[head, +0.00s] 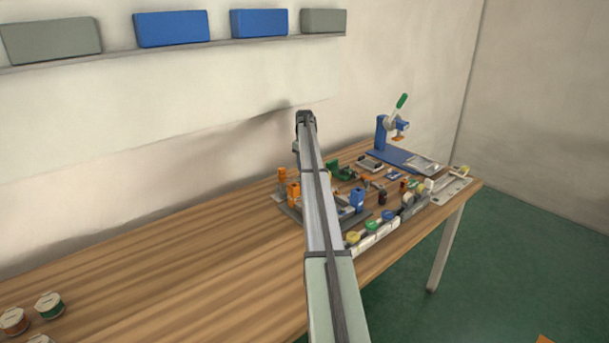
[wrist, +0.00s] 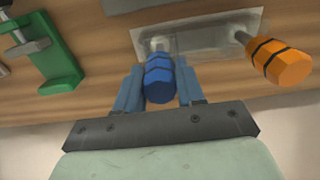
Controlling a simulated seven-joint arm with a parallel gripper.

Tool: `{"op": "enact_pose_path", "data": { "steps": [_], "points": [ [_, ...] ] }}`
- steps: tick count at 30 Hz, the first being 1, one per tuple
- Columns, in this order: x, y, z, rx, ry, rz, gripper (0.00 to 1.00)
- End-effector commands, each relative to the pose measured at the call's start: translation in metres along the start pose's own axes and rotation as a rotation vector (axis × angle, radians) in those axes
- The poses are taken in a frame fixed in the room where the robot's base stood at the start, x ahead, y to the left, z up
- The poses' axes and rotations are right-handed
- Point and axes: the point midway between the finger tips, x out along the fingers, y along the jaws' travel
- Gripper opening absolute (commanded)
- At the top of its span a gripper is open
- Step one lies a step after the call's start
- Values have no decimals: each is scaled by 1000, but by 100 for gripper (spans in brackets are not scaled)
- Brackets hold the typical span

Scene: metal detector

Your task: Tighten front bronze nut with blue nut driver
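The blue nut driver (wrist: 158,80) stands with its handle toward the camera in the wrist view. Its shaft runs down to a grey plate (wrist: 208,40). The two blue fingers of my gripper (wrist: 160,78) flank the handle closely, one on each side, and appear shut on it. The handle's far end, where it meets the plate, is partly hidden. In the head view my arm covers the middle of the workbench, and my gripper is hidden there. I cannot make out the bronze nut in either view.
An orange-handled driver (wrist: 280,62) stands to the right on the same plate. A green fixture (wrist: 55,55) is at left. The wooden workbench (head: 190,255) is clear at left, with spools (head: 49,305) near its front. A blue press (head: 382,135) stands at the far right.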

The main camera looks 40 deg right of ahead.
Motion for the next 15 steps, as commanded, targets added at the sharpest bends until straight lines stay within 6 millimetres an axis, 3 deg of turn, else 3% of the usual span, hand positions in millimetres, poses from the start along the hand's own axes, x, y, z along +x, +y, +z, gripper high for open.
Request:
{"op": "enact_pose_path", "data": {
  "steps": [7, 15],
  "points": [
    [0, 0, 0, 0, 0, 0, 13],
    [-5, 0, 0, 0, 1, 0, 13]
  ]
}}
